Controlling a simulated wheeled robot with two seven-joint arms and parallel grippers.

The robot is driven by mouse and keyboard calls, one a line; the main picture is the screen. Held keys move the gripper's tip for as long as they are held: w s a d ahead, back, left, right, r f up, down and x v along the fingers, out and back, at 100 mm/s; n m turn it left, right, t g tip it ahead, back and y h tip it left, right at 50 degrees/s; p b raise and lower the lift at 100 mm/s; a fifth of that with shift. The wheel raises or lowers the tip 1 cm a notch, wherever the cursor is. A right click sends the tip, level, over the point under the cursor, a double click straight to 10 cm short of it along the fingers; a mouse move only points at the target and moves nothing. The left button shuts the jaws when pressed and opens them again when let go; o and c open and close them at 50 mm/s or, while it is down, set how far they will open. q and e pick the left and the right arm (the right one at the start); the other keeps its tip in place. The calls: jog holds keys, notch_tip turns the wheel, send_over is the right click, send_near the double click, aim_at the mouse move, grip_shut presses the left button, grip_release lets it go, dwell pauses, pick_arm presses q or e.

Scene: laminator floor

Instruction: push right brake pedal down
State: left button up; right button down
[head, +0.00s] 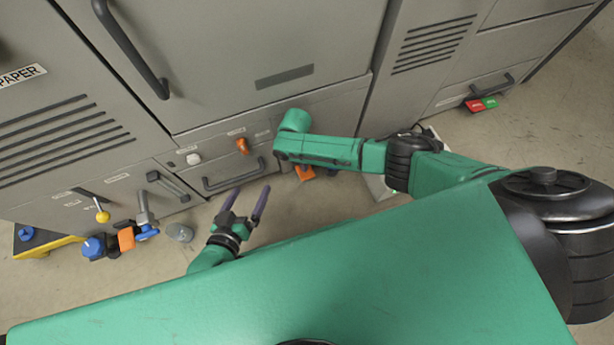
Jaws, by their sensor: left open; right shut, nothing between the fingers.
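An orange pedal-like piece (305,172) sits low at the cabinet foot, partly covered by my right arm. A second orange piece (126,238) is further left, by the blue parts. I take the first to be the right brake pedal, but cannot read a mark on it. Whether it is up or down cannot be told. My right arm reaches across from the right and bends in front of the cabinet just above this pedal; its gripper is hidden. My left gripper (245,203) is open and empty, left of the pedal, its dark fingers pointing at the cabinet.
The grey cabinet fills the back, with a drawer handle (235,178), an orange knob (242,145) and a yellow-ball lever (102,215). A blue knob (93,247) stands at lower left. Red (475,105) and green (490,102) pieces lie at right. Floor between is open.

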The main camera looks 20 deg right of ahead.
aim_at(306, 174)
pick_arm(q)
jog(key=shift+f+t+b, duration=0.3)
jog(key=shift+f+b, duration=0.6)
jog(key=shift+f, duration=0.75)
pick_arm(e)
jog(key=shift+s+d+f, duration=0.1)
jog(key=shift+f, duration=1.35)
jog(key=shift+f, duration=0.1)
